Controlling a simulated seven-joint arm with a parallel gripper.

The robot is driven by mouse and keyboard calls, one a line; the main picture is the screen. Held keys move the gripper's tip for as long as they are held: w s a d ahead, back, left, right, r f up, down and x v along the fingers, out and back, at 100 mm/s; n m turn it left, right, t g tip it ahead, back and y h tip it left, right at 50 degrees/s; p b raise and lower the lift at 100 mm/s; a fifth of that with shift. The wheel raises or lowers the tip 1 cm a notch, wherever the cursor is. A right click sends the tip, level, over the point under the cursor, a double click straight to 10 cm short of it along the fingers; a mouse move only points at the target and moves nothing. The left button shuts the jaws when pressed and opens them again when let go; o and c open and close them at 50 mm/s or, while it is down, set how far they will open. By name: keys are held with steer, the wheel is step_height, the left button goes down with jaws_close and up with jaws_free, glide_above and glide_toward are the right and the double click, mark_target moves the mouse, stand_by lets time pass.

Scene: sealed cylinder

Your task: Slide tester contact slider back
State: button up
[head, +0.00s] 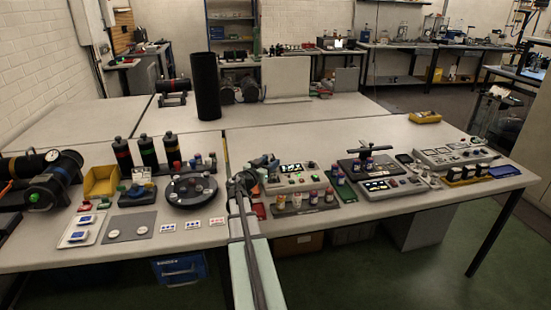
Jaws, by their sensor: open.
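Several grey instrument boxes stand on the workbench; which one is the tester is unclear. One box (297,180) with a lit green display is just right of my gripper. Another box (392,188) with a small display has a dark raised bar fixture (376,148) behind it. A third box (450,157) with dials is farther right. The contact slider is too small to make out. My gripper (246,183) is over the bench at the front middle, beside the first box. It is open, and I see nothing held. Its fingertips are small and dark here.
A round black turntable (192,207) with small parts is left of my gripper. Black cylinders (148,152) and a yellow bin (101,181) stand farther left. A tall black tube (205,86) stands behind. The bench surface behind the boxes is mostly clear.

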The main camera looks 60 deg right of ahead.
mark_target(272, 159)
steer(key=shift+d, duration=2.5)
jaws_close()
